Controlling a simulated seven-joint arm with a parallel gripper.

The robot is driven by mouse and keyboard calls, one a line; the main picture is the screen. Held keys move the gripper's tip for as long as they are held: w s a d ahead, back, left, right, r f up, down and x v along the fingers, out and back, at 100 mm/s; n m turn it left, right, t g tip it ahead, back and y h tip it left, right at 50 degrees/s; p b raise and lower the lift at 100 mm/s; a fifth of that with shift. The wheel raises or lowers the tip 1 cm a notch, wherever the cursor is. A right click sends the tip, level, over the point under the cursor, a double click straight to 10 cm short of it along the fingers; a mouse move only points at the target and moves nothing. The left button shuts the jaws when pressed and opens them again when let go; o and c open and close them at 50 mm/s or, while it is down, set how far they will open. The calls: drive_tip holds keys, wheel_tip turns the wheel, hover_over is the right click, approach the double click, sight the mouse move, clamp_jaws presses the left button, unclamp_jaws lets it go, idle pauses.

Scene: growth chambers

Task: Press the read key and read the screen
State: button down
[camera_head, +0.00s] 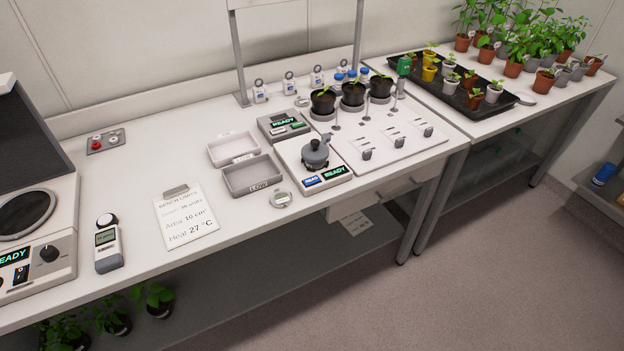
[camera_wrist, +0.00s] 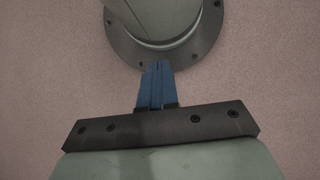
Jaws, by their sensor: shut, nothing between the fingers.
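A white instrument with a grey round chamber on top (camera_head: 315,153) sits on the bench near its front edge. Its front carries a blue key (camera_head: 312,181), whose small lettering looks like READ, and beside it a dark screen (camera_head: 335,171) showing READY in green. My gripper (camera_wrist: 158,65) shows only in the wrist view, its blue fingers shut together with nothing between them. It is over the pinkish floor, away from the instrument, which the wrist view does not show.
Behind the instrument is a grey box (camera_head: 284,125) with another READY screen. A handheld meter (camera_head: 108,245) lies further left.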

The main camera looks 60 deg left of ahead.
drive_tip(key=w+a+r+n+t+h, duration=0.25)
drive_tip(key=w+a+n, duration=0.35)
drive_tip(key=w, duration=0.4)
drive_tip(key=w+a+r+n+t+h, duration=0.2)
drive_tip(key=w+a+r+n, duration=0.15)
drive_tip(key=w+a, duration=0.55)
drive_tip(key=w+a+r+n+t, duration=0.2)
drive_tip(key=w+a+r+n, duration=0.2)
drive_tip(key=a+r, duration=0.55)
drive_tip(key=w+a+r+n+t, duration=0.3)
drive_tip(key=w+a+r+n, duration=0.15)
drive_tip(key=a, duration=0.95)
drive_tip(key=s+a+r+n+t+y, duration=0.15)
drive_tip(key=s+a+r, duration=0.25)
drive_tip(key=a+r, duration=0.6)
drive_tip(key=s+a+r+n+t+y, duration=0.1)
drive_tip(key=s+a+r+n+t, duration=0.2)
drive_tip(key=a+r, duration=0.7)
drive_tip(key=s+a+r+n+t+y, duration=0.2)
drive_tip(key=s+a+r+n, duration=0.3)
drive_tip(key=s+a+r, duration=1.2)
drive_tip(key=s+r+y, duration=0.1)
drive_tip(key=s+r, duration=0.1)
drive_tip(key=s, duration=0.1)
drive_tip(key=shift+a+r, duration=0.2)
drive_tip(key=shift+r, duration=0.15)
